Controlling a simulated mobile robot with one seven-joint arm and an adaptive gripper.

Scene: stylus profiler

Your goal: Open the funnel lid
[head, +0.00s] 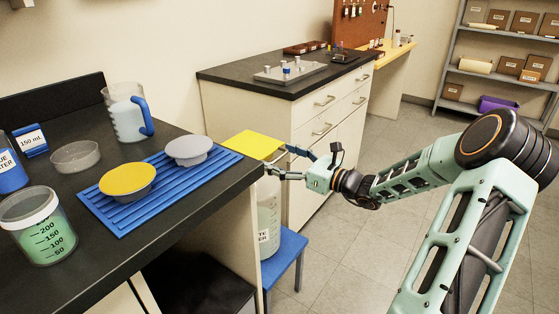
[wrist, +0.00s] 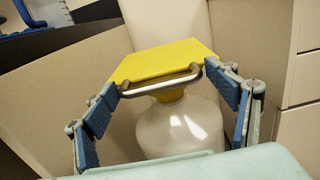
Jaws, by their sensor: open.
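The yellow funnel lid (head: 252,144) lies flat and shut over a waste bottle (head: 268,212) beside the dark bench. In the wrist view the lid (wrist: 165,62) has a metal bar handle (wrist: 160,88) along its near edge, and the pale bottle (wrist: 178,130) is below it. My gripper (head: 285,158) is at the lid's right side in the head view. In the wrist view my gripper (wrist: 166,92) is open, with one blue-padded finger near each end of the handle. Whether a finger touches the handle I cannot tell. The funnel's inside is hidden under the lid.
The bottle stands on a blue stool (head: 287,252). The bench holds a blue ribbed mat (head: 120,218) with a yellow-filled bowl (head: 127,180) and a grey bowl (head: 188,150), plus a pitcher (head: 128,115) and a green-filled beaker (head: 38,225). A cabinet (head: 245,110) stands behind. Floor at right is clear.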

